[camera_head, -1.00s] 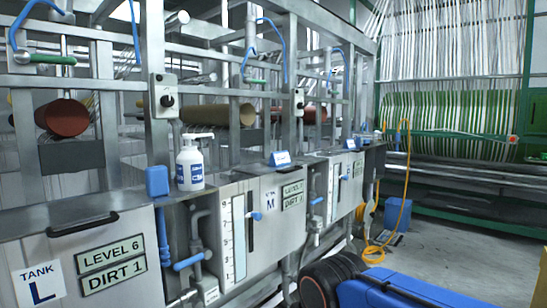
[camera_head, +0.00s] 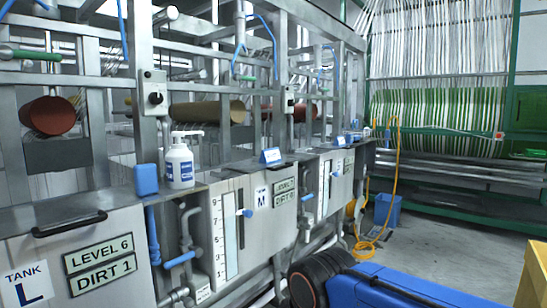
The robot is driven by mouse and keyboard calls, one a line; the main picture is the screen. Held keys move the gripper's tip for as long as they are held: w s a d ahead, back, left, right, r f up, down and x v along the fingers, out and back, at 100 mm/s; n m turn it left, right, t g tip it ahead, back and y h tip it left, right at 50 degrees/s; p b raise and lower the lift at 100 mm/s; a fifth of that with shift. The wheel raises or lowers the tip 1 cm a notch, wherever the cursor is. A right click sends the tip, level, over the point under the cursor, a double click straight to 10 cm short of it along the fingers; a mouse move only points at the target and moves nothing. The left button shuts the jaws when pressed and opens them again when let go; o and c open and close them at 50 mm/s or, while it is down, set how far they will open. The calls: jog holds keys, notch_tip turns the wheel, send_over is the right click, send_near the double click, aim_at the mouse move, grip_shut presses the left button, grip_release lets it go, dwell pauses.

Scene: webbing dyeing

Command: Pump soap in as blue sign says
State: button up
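A white soap pump bottle (camera_head: 180,165) with a blue label stands upright on the ledge between tank L (camera_head: 60,212) and tank M (camera_head: 228,190). Another small blue sign (camera_head: 339,141) stands farther along the row. Tank L's plates read LEVEL 6 and DIRT 1. Tank M's plates are too small to read surely. My blue and black arm link shows at the bottom right, apart from the bottle. My gripper is out of view.
A blue box (camera_head: 146,179) sits left of the bottle. A yellow hose (camera_head: 392,190) and a blue bin (camera_head: 387,210) are on the floor beyond. A yellow object (camera_head: 535,270) stands at the right edge. Grey floor is clear at right.

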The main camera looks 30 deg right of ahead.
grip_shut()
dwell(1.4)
